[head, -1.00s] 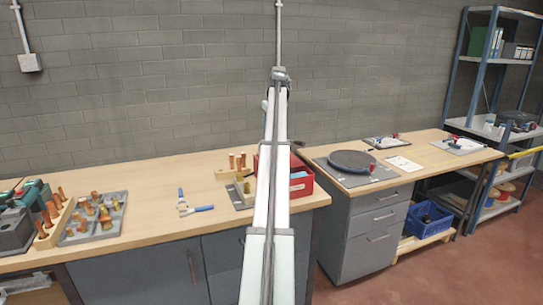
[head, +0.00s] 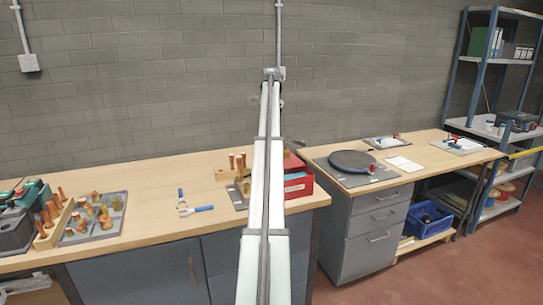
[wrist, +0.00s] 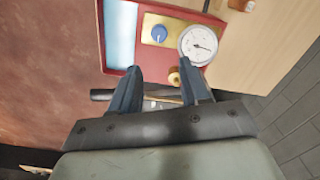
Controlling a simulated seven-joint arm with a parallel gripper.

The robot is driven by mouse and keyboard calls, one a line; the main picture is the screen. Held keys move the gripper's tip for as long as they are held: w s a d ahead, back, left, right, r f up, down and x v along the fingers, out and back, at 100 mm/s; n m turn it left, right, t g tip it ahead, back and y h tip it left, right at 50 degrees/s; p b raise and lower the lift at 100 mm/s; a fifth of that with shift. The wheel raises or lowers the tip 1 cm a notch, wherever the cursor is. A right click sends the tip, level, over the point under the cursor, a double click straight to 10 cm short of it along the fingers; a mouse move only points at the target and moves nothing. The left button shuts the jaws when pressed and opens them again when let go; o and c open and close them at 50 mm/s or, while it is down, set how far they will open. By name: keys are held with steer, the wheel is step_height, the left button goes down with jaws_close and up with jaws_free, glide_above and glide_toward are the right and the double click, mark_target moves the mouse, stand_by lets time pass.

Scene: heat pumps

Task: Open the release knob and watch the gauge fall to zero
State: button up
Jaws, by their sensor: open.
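The red case (head: 299,184) stands on the wooden bench, partly hidden behind my arm in the head view. In the wrist view the red case (wrist: 194,14) holds a blue knob (wrist: 159,33) on a brass-coloured plate and a round white gauge (wrist: 198,45) beside it. The gauge's needle shows, but its reading is too small to tell. A small brass fitting (wrist: 175,78) sits at the case's edge, near my right finger. Which of these is the release knob is not labelled. My gripper (wrist: 160,68) is open and empty, its fingertips by the case edge below the blue knob.
On the bench lie a blue-handled tool (head: 198,209) and a grey tray of copper fittings (head: 98,220) at the left. A small wooden block with copper pieces (head: 234,168) stands close to the red case.

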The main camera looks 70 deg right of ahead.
step_height(320, 180, down, 14)
steer(key=shift+a+r+m, duration=0.1)
steer(key=shift+m, duration=0.9)
steer(key=c, duration=0.8)
